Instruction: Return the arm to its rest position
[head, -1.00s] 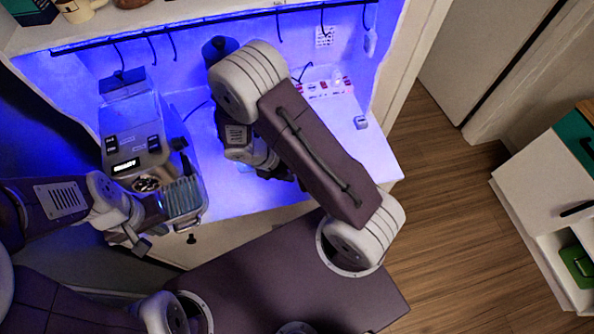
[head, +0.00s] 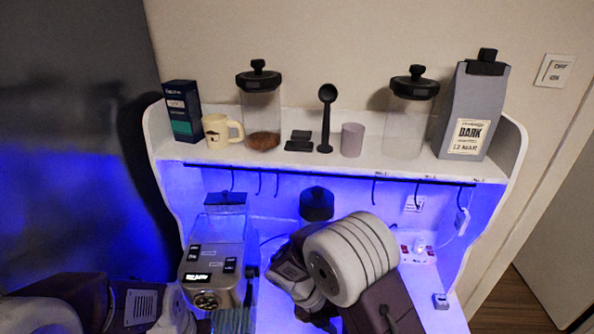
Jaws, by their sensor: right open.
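My right arm reaches in front of the lit cabinet, its large pale joint covering part of the back wall. My right gripper (head: 318,312) points down below that joint, beside the espresso machine (head: 213,262) and apart from it. It is open, and I see nothing held in it; the fingertips are small and partly hidden. My left arm (head: 130,305) comes in at the lower left, in front of the espresso machine's lower left side. Its gripper is below the bottom edge of the picture.
The top shelf (head: 400,166) holds a dark box (head: 183,112), a cream mug (head: 222,132), two lidded jars (head: 262,105) (head: 408,125), a black scoop (head: 326,120), a lilac cup (head: 352,140) and a grey coffee bag (head: 470,110). Hooks hang below. A power strip (head: 418,252) is at right.

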